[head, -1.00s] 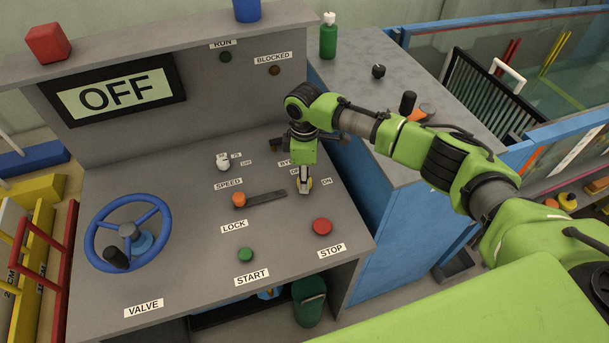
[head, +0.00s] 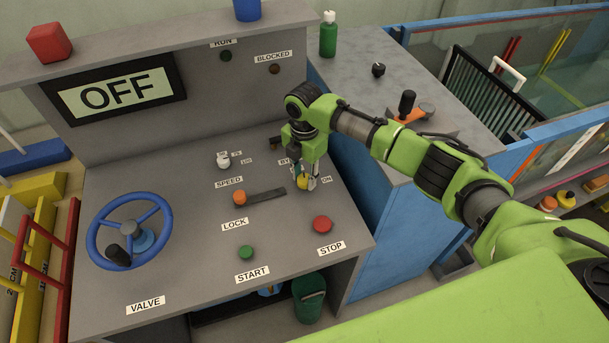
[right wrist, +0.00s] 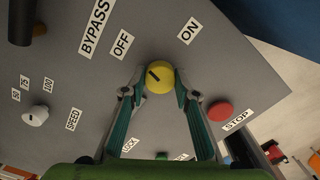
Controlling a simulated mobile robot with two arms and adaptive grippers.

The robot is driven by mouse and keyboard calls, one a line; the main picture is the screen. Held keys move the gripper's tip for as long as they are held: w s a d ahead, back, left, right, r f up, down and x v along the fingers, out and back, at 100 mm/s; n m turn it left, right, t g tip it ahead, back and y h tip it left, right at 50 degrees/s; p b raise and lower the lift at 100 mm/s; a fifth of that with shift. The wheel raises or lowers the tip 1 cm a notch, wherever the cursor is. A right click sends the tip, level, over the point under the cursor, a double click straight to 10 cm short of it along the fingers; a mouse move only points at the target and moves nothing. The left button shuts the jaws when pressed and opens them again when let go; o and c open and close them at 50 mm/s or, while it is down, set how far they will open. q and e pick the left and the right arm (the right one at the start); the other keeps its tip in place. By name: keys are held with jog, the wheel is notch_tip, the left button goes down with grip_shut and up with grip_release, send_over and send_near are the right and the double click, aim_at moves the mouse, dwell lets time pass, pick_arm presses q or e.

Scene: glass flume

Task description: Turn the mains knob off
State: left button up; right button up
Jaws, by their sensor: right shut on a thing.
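The mains knob is taken to be the small yellow knob (right wrist: 164,82) between the OFF label (right wrist: 122,45) and the ON label (right wrist: 188,31) in the right wrist view. Its black mark points to the upper left, roughly to the OFF side. My right gripper (right wrist: 160,90) has its two fingers closed on the knob, one on each side. In the head view the right gripper (head: 304,183) points down at the panel, and the yellow knob (head: 301,183) shows partly between its fingers. My left gripper is in no view.
The display (head: 115,95) reads OFF. A red stop button (head: 322,224), a green start button (head: 246,252), an orange-tipped lock lever (head: 240,198) and a white speed knob (head: 223,160) are close by. A blue valve wheel (head: 92,246) stands at the left.

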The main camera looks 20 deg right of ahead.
aim_at(304, 178)
jog(key=shift+n, duration=1.3)
jog(key=o, duration=1.1)
jog(key=shift+r, duration=0.2)
notch_tip(304, 178, up, 12)
jog(key=shift+f, duration=0.15)
